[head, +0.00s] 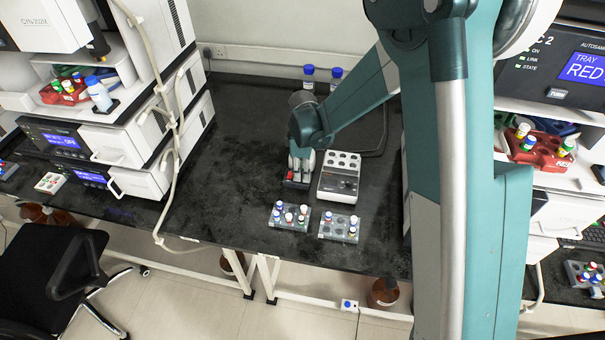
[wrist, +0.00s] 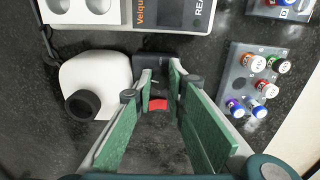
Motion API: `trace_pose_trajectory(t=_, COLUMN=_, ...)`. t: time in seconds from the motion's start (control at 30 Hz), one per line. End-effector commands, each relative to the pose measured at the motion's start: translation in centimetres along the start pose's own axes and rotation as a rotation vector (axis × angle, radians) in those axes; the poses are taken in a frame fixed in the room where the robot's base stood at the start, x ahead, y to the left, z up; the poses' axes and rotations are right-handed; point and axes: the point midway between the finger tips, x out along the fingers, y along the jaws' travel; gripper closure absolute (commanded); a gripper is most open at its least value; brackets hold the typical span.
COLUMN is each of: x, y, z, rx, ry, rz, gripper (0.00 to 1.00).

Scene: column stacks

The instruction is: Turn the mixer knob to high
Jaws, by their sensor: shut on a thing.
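The mixer has a white body with a round black cup (wrist: 82,105), left of my fingers in the wrist view. In the head view it is mostly hidden by my arm. At its front is a dark block (head: 297,184), which also shows at my fingertips in the wrist view (wrist: 153,60). A red part (wrist: 158,104) shows between my green-padded fingers; it shows in the head view too (head: 291,175). My gripper (head: 298,172) points down here, shut on the knob. The knob's outline and setting marks are hidden by the fingers.
A white block unit with round wells (head: 343,160) stands close right of my gripper. Two clear racks with capped vials (head: 290,216) (head: 338,226) sit toward the bench's front edge. Two blue-capped bottles (head: 309,75) (head: 336,76) stand behind. The bench to the left (head: 235,150) is clear.

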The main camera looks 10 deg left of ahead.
Motion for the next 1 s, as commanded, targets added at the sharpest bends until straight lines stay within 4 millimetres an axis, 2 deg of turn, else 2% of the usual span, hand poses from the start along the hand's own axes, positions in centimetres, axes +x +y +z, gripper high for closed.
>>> trace_pose_trajectory(t=0.43, x=0.03, y=-0.04, z=-0.01, rx=0.261, ry=0.0, rz=-0.001, gripper=0.98)
trace_pose_trajectory(t=0.97, x=-0.01, y=-0.05, z=-0.01, rx=0.299, ry=0.0, rz=-0.001, gripper=0.98)
trace_pose_trajectory(t=1.0, x=-0.01, y=-0.06, z=-0.01, rx=0.299, ry=0.0, rz=-0.001, gripper=0.8)
